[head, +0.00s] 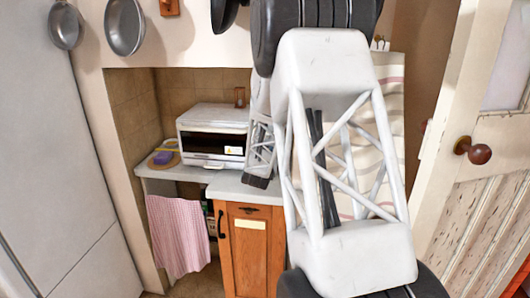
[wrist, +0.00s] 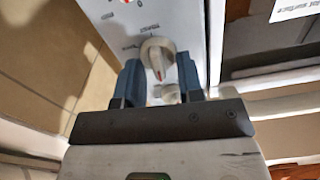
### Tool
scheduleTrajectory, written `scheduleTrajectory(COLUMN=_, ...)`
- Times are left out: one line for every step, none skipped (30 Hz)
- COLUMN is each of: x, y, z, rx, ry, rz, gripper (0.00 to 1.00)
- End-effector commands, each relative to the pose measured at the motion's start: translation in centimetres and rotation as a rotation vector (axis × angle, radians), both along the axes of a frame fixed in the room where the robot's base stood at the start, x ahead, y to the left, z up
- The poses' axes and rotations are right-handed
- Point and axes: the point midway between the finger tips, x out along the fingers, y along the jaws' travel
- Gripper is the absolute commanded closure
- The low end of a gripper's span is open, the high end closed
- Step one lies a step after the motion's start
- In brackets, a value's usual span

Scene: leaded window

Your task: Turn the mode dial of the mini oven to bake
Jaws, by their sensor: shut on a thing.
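The white mini oven (head: 213,130) stands on the counter in the niche in the head view. Its right side and control panel are hidden behind my arm there. In the wrist view, the panel (wrist: 178,18) shows a pale mode dial (wrist: 157,52) with a red-tipped pointer directed toward the bottom of the picture. Small printed labels sit left of and above the dial, too blurred to read. My gripper (wrist: 158,64) has its two blue fingers on either side of the dial and is shut on it. A second pale knob (wrist: 170,93) shows partly between the fingers, nearer my palm.
The dark oven door (wrist: 245,45) lies right of the panel in the wrist view. A tiled wall (wrist: 45,50) is on the left. A purple item (head: 163,157) rests on a round board left of the oven. A pink towel (head: 178,232) hangs below the counter (head: 232,188).

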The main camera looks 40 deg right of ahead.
Motion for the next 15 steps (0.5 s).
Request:
scheduleTrajectory(x=-0.07, y=0.00, z=-0.08, rx=0.019, ry=-0.018, rz=0.000, gripper=0.89)
scheduleTrajectory(x=-0.08, y=-0.01, z=-0.10, rx=0.032, ry=-0.030, rz=0.000, gripper=0.89)
scheduleTrajectory(x=-0.09, y=-0.04, z=-0.07, rx=0.052, ry=-0.050, rz=0.000, gripper=0.89)
scheduleTrajectory(x=-0.10, y=-0.06, z=-0.02, rx=0.067, ry=-0.067, rz=0.000, gripper=0.89)
scheduleTrajectory(x=-0.11, y=-0.07, z=0.02, rx=0.083, ry=-0.083, rz=0.000, gripper=0.89)
scheduleTrajectory(x=-0.14, y=-0.10, z=-0.02, rx=0.106, ry=-0.106, rz=0.000, gripper=0.89)
scheduleTrajectory(x=-0.17, y=-0.10, z=-0.07, rx=0.123, ry=-0.123, rz=0.000, gripper=0.89)
scheduleTrajectory(x=-0.19, y=-0.11, z=-0.08, rx=0.142, ry=-0.142, rz=0.000, gripper=0.89)
scheduleTrajectory(x=-0.21, y=-0.13, z=-0.10, rx=0.167, ry=-0.167, rz=0.000, gripper=0.89)
scheduleTrajectory(x=-0.23, y=-0.15, z=-0.12, rx=0.187, ry=-0.187, rz=0.000, gripper=0.89)
scheduleTrajectory(x=-0.25, y=-0.18, z=-0.12, rx=0.207, ry=-0.207, rz=0.000, gripper=0.89)
scheduleTrajectory(x=-0.25, y=-0.20, z=-0.05, rx=0.233, ry=-0.234, rz=0.000, gripper=0.89)
scheduleTrajectory(x=-0.27, y=-0.22, z=-0.05, rx=0.253, ry=-0.255, rz=0.000, gripper=0.89)
scheduleTrajectory(x=-0.30, y=-0.23, z=-0.11, rx=0.274, ry=-0.274, rz=0.000, gripper=0.89)
scheduleTrajectory(x=-0.33, y=-0.24, z=-0.20, rx=0.301, ry=-0.301, rz=0.000, gripper=0.89)
